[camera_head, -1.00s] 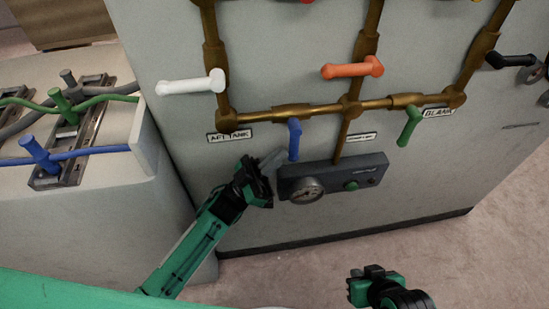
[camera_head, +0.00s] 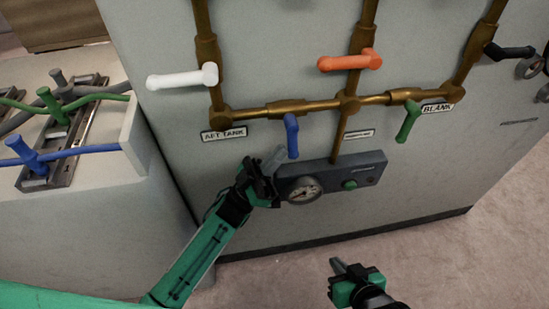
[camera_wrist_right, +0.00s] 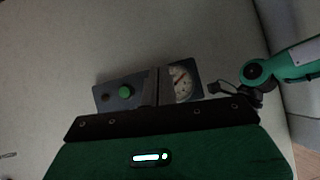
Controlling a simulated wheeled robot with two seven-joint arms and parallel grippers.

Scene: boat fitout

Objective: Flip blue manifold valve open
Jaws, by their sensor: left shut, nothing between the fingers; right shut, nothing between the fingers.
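The blue valve handle (camera_head: 291,136) hangs downward from the horizontal brass pipe on the grey panel, in the middle of the head view. My left gripper (camera_head: 276,160) is shut and empty, with its tips just below and left of the blue handle's lower end. I cannot tell whether they touch. My right gripper (camera_head: 337,266) is shut and empty, low in front of the panel over the floor, away from the valves. The right wrist view shows the gauge box (camera_wrist_right: 127,92) and part of my left arm; the blue handle is not visible there.
A white handle (camera_head: 183,79), an orange handle (camera_head: 349,61), a green handle (camera_head: 408,122) and a black handle (camera_head: 509,52) sit on the brass pipes. The gauge box (camera_head: 368,166) is below the blue handle. A bench with cables (camera_head: 92,147) stands left. Floor at right is clear.

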